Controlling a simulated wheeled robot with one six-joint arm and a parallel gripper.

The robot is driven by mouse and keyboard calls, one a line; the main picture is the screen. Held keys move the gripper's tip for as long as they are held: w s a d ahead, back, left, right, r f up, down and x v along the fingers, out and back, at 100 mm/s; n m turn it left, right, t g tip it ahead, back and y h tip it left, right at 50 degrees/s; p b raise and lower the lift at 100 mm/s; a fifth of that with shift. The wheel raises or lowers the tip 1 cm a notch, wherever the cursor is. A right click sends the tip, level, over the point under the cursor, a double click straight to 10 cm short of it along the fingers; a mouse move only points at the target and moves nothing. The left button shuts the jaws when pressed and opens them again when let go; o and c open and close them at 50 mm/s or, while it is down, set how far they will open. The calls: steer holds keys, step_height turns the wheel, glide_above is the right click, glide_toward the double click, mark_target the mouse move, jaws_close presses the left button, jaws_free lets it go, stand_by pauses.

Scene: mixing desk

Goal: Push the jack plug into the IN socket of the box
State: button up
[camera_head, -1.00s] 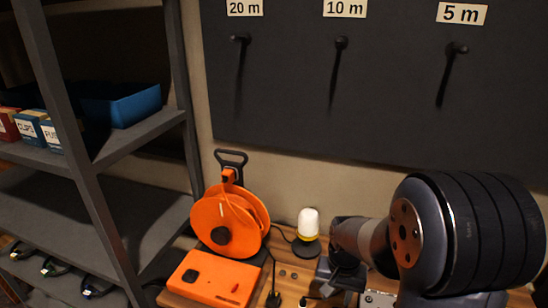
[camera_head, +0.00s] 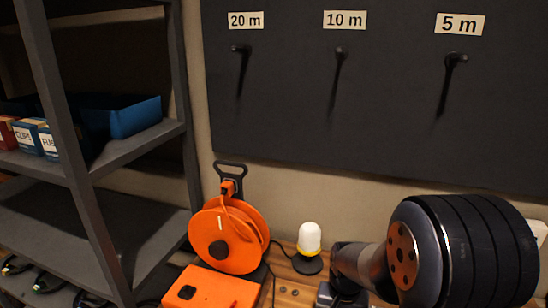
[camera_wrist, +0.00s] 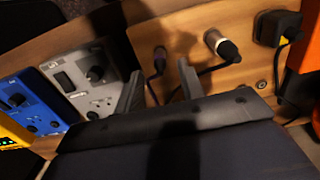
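My gripper (camera_wrist: 161,72) is open in the wrist view, with its two fingers apart over the wooden desk. A dark plug with a purplish end (camera_wrist: 159,56) and a black cable lies just beyond the gap between the fingertips. A silver connector (camera_wrist: 213,38) with a black cable lies to the right of the right finger. I cannot tell which one is the jack plug. A grey box (camera_wrist: 90,78) with a knob and sockets is left of the left finger. A blue box (camera_wrist: 34,104) stands beside it. No IN label is readable. The head view does not show my fingers.
A black block with a yellow tie (camera_wrist: 277,29) lies at the wrist view's upper right. The head view shows an orange reel (camera_head: 228,237), an orange case (camera_head: 208,288) and a small lamp (camera_head: 309,240). A yellow box (camera_wrist: 12,134) stands at far left.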

step_height(320, 180, down, 5)
steer(key=b, duration=0.3)
steer(key=shift+f, duration=0.1)
stand_by(0.9)
jaws_close()
stand_by(0.5)
steer(key=shift+r+p, duration=2.2)
steer(key=shift+r, duration=0.9)
